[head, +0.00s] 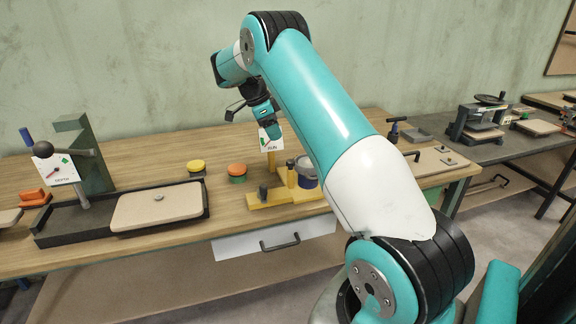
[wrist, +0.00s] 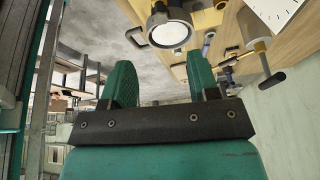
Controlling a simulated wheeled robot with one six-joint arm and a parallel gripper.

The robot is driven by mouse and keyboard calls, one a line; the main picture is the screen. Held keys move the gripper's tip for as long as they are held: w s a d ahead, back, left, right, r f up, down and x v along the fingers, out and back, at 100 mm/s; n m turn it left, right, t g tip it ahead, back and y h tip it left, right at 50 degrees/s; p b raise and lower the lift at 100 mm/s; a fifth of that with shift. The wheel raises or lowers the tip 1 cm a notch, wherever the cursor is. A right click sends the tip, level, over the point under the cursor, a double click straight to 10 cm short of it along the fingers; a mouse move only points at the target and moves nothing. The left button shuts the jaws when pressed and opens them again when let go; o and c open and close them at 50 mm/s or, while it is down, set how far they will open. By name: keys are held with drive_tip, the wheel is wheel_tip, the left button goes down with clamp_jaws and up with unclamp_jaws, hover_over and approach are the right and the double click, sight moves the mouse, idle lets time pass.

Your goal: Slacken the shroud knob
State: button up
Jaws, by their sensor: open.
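I cannot tell for sure which part is the shroud knob. A yellow fixture (head: 290,197) on the wooden bench carries a white sign reading RUN (head: 270,138), dark-topped posts and a blue-grey cup-like part (head: 307,172). In the wrist view a round part with a white face (wrist: 170,35) lies beyond the fingers. A dark cross-handle on a pale stem (wrist: 268,66) is to its right. My gripper (head: 266,128) is above the bench, near the sign. In the wrist view my gripper (wrist: 160,82) shows two green fingers spread apart, with nothing between them.
Orange-topped (head: 237,171) and yellow-topped (head: 196,168) jars stand left of the fixture. A press with a DEPTH sign (head: 62,172) and a tray with a tan board (head: 158,206) are further left. A flat board (head: 430,162) lies right. The wall is behind.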

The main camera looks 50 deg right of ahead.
sight(289, 161)
drive_tip(key=p+x, duration=0.2)
drive_tip(key=x, duration=0.9)
drive_tip(key=shift+f, duration=0.25)
drive_tip(key=c, duration=0.9)
drive_tip(key=shift+f+n+t+b, duration=0.2)
drive_tip(key=shift+n+t+b, duration=0.1)
drive_tip(key=shift+n+b, duration=0.4)
drive_tip(key=shift+s+n+t+h+b, duration=0.15)
drive_tip(key=shift+n+t+h+b, duration=0.25)
drive_tip(key=shift+n+b, duration=0.7)
drive_tip(key=shift+r+n, duration=0.25)
drive_tip(key=shift+n, duration=0.35)
drive_tip(key=o, duration=0.9)
